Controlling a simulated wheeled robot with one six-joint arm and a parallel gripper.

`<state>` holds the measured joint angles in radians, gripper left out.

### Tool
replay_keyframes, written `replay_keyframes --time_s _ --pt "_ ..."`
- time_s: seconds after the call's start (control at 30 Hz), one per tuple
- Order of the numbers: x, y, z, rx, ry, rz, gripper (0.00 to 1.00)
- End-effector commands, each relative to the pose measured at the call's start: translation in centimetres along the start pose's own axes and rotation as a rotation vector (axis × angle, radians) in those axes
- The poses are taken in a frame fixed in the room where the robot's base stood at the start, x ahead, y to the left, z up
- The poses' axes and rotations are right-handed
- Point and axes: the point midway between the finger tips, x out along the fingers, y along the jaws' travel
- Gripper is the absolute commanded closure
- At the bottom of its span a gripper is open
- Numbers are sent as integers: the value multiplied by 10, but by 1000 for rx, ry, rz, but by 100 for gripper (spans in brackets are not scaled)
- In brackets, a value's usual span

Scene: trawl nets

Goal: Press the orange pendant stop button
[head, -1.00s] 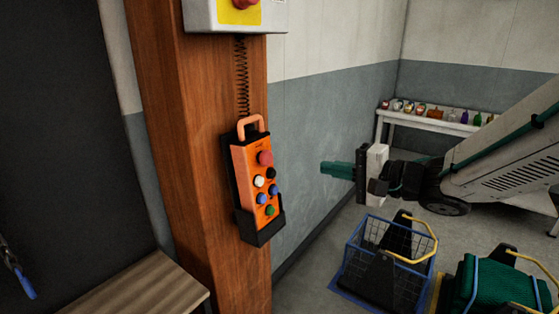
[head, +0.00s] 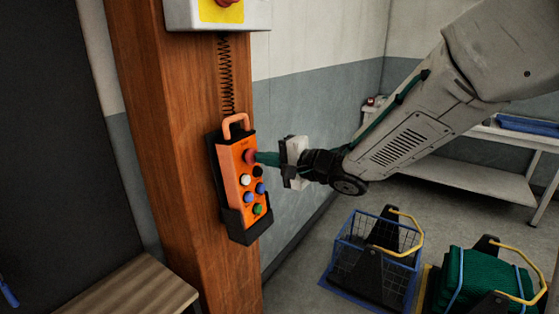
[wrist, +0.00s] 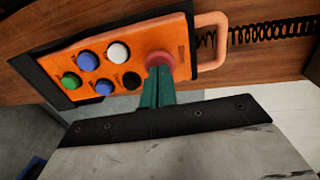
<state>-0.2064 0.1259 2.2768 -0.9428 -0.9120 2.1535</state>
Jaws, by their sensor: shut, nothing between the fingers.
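The orange pendant (head: 235,187) sits in a black holder on the wooden post. It carries a red button (head: 249,157) at the top, with white, black, blue and green buttons below. In the wrist view the red button (wrist: 159,60) is directly at the tips of my gripper. My gripper (head: 262,158) is shut and empty, its green fingers together and pointing at the red button. The tips appear to touch or nearly touch the button; I cannot tell whether it is pushed in. The fingers hide part of the button in the wrist view.
A grey box with a red knob (head: 222,12) is above the pendant, joined by a coiled cord (head: 226,80). A blue wire basket (head: 345,262) and a green net bundle (head: 482,283) stand on the floor at lower right. A wooden bench (head: 130,292) is at lower left.

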Motion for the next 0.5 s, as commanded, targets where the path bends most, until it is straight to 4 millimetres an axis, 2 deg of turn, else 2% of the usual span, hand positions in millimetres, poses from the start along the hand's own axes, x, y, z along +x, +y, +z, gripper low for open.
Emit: replay_keyframes --time_s 0.4,0.5 --pt "4 0 0 0 1 0 100" --pt "13 0 0 1 0 0 100"
